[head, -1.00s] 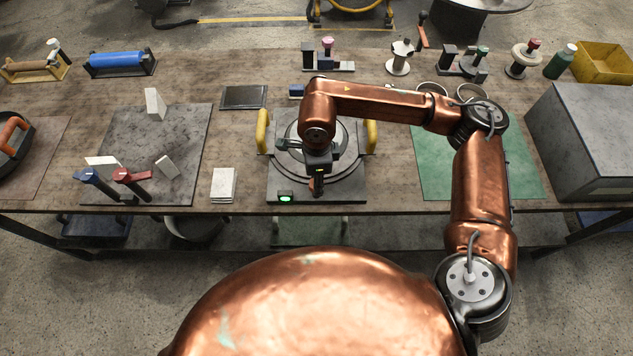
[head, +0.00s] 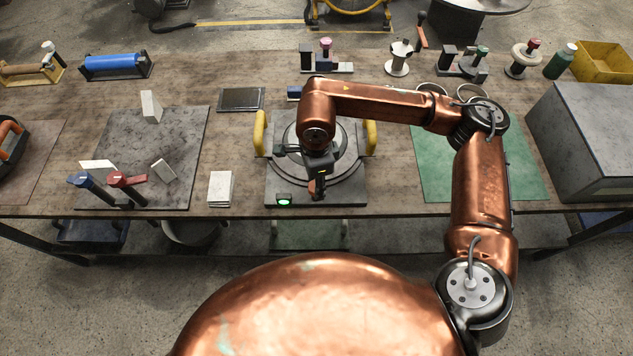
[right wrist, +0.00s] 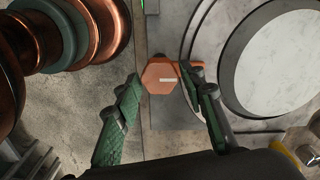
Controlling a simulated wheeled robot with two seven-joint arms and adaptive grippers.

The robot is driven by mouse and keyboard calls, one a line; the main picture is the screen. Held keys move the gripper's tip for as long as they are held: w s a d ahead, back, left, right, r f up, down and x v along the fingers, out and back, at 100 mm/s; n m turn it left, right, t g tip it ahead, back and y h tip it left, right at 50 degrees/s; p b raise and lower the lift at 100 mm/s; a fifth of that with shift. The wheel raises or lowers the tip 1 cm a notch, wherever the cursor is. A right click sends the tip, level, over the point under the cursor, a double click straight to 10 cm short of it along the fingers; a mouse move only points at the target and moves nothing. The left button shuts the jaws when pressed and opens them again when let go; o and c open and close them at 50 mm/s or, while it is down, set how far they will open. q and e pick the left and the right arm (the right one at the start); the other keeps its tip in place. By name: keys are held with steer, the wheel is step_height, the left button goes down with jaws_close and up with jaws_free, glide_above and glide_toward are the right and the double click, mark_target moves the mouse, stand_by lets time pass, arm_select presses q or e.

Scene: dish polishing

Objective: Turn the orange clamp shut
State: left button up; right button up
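The orange clamp (right wrist: 160,77) shows in the right wrist view as a six-sided knob with a pale line on its face. An orange arm runs from it toward the right, partly hidden by a finger. My right gripper (right wrist: 161,80) is open, with one finger on each side of the knob. The left finger is very close to it; I cannot tell whether either finger touches. In the head view my right gripper (head: 318,185) points down over the front of the grey machine base (head: 345,197) and mostly hides the clamp. My left gripper is not in view.
A pale round plate (right wrist: 275,62) lies beside the clamp. Yellow handles (head: 260,133) stand on both sides of the base, and a green lamp (head: 284,200) glows at its front left. White blocks (head: 220,188) lie to the left. A green mat (head: 430,180) lies to the right.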

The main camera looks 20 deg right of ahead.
steer(key=shift+o, duration=1.1)
step_height(320, 180, up, 12)
